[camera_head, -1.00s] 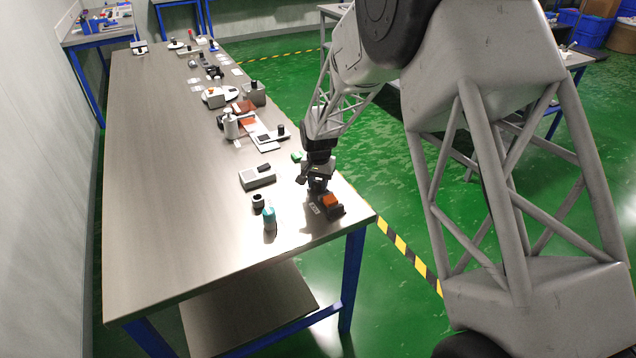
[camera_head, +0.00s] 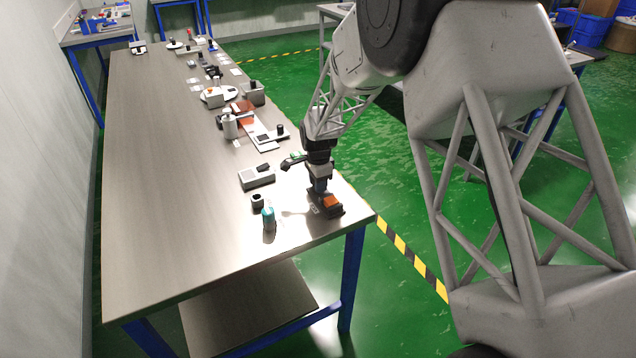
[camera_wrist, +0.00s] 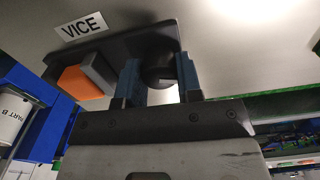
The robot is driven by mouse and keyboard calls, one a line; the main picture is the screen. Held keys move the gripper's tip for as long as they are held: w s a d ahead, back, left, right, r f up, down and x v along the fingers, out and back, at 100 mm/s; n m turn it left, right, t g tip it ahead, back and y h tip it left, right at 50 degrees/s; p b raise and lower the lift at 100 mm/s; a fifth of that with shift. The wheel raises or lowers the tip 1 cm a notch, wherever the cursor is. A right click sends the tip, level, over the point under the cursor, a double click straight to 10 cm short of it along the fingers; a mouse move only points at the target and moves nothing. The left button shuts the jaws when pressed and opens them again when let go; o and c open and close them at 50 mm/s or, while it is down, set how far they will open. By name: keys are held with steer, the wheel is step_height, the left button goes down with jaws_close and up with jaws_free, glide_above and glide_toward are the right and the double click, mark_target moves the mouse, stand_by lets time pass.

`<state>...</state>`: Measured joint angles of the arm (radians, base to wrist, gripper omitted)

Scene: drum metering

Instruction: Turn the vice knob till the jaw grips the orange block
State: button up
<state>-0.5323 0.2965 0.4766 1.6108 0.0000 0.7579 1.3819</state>
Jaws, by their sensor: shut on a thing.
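The vice is a dark base (camera_wrist: 125,46) in the wrist view, beside a white "VICE" label (camera_wrist: 85,27). It also shows at the near right of the table in the head view (camera_head: 334,211). The orange block (camera_wrist: 78,82) lies on it, with a grey jaw piece (camera_wrist: 99,67) right beside the block; I cannot tell whether they press together. The block also shows in the head view (camera_head: 331,201). The round black knob (camera_wrist: 158,68) sits between the two blue fingers of my gripper (camera_wrist: 158,80), which is shut on it. In the head view my gripper (camera_head: 320,189) points down at the vice.
A teal-topped bottle (camera_head: 269,217) and a small black cup (camera_head: 258,200) stand left of the vice. A grey box device (camera_head: 257,178) lies behind them. More fixtures line the table's right side farther back. The table's left side is clear.

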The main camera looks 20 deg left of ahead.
steer(key=shift+m, duration=0.3)
steer(key=o, duration=0.9)
steer(key=shift+o, duration=0.2)
steer(key=shift+r, duration=0.15)
steer(key=shift+r, duration=3.8)
